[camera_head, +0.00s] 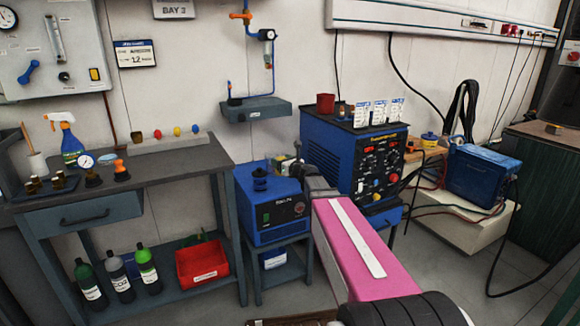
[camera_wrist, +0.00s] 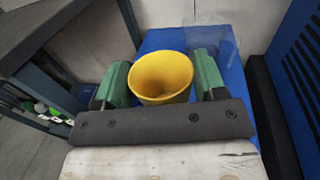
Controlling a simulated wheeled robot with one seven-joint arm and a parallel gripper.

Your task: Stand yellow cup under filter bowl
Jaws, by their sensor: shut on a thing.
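The yellow cup (camera_wrist: 161,76) is upright between the green-padded fingers of my gripper (camera_wrist: 163,80) in the wrist view, its open mouth facing up and towards the camera. My gripper is shut on it. In the head view my gripper (camera_head: 299,168) is at the far end of my pink arm, in front of the blue machines; the cup is mostly hidden there. What looks like the filter bowl (camera_head: 268,36) hangs on the blue wall pipe, up and left of my gripper. A grey wall shelf (camera_head: 256,113) is below it, and the cup is apart from both.
A small dark fitting (camera_head: 234,101) is at the shelf's left. A blue chiller-like box (camera_head: 270,208) stands below the shelf. The blue welding machine (camera_head: 355,160) with a red cup (camera_head: 325,103) on top is right of my gripper. A workbench (camera_head: 185,163) is at left.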

